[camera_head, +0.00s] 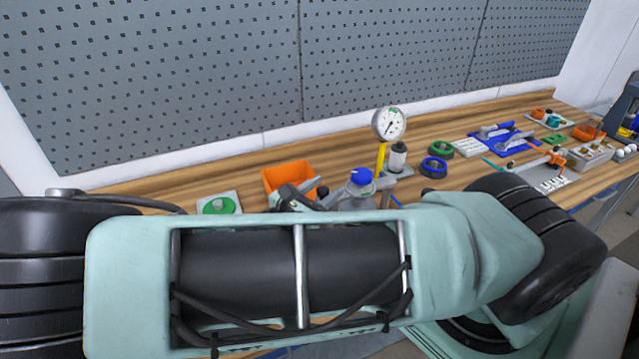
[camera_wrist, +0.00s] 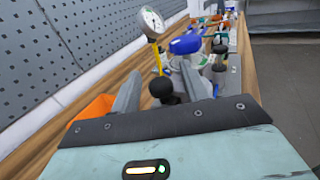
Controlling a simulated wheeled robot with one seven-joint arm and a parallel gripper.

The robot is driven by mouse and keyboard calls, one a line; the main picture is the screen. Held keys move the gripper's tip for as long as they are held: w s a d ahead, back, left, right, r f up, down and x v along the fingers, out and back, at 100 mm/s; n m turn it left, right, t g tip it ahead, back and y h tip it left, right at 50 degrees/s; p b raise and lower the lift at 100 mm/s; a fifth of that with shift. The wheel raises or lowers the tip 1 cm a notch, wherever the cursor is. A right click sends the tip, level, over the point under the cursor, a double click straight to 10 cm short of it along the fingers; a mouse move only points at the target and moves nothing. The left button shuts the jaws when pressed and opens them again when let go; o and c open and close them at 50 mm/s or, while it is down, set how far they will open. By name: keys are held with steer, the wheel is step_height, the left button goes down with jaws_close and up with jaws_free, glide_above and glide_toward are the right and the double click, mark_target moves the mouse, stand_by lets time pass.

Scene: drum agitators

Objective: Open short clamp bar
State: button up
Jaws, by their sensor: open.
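My gripper (camera_wrist: 161,72) is open, its two grey fingers pointing forward over the bench in the wrist view. A black round knob (camera_wrist: 162,88) shows between the fingers; I cannot tell whether they touch it. The knob may belong to the short clamp bar, but no bar shows clearly.
A dial gauge (camera_head: 389,124) on a yellow stem stands close behind the work area. An orange bin (camera_head: 290,178) is to its left, beside a green disc (camera_head: 216,205) on a pale plate. Blue and green rings, tools and trays fill the bench's right side. A pegboard (camera_head: 200,70) rises behind.

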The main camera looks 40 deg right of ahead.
steer(key=shift+d, duration=0.15)
jaws_close()
